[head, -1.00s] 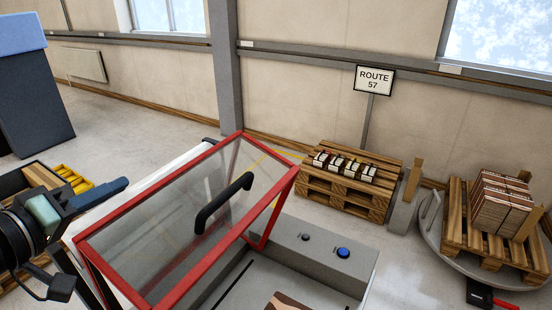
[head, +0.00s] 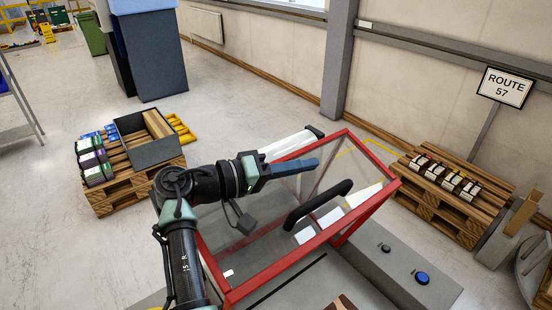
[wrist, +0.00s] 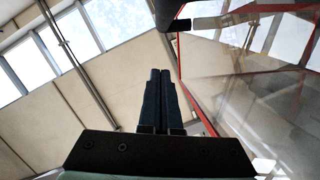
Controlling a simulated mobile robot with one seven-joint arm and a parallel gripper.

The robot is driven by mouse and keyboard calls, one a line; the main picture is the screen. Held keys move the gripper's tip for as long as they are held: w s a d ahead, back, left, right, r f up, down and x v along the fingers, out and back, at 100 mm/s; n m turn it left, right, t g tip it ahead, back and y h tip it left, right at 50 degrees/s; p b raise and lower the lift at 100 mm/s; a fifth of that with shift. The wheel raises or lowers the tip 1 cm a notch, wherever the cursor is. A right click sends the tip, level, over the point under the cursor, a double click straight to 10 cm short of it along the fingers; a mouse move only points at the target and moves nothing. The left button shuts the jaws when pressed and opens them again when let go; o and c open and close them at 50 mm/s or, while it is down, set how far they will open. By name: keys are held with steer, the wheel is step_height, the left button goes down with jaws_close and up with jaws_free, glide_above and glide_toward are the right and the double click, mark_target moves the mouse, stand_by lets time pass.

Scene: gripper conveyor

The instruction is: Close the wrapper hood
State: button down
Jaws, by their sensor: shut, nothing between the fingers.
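The wrapper hood (head: 258,254) is a clear pane in a red frame, standing tilted up over the grey machine bed. A black bar handle (head: 318,205) is fixed on its pane. My gripper (head: 316,163), with blue fingers, is shut and empty. In the head view it lies over the far part of the hood, above and left of the handle, with a visible gap to it. In the wrist view, the closed fingers (wrist: 160,75) point up the picture. The hood's red frame and pane (wrist: 265,85) fill the right side there, and a dark bar, probably the handle, shows at the top.
The grey machine body carries a blue button (head: 422,278) and a small black one. A pallet with small boxes (head: 447,178) stands at the right by the route sign (head: 505,87). A loaded pallet (head: 130,165) stands at the left. Open floor lies beyond it.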

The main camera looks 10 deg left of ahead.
mark_target(315, 185)
steer(key=shift+s+d+f+p, duration=0.45)
steer(key=shift+s+d+p, duration=0.1)
steer(key=shift+s+d, duration=0.1)
steer(key=shift+s+d+f+p, duration=0.45)
steer(key=shift+s+d+p, duration=0.05)
steer(key=shift+s, duration=0.1)
steer(key=shift+f, duration=0.1)
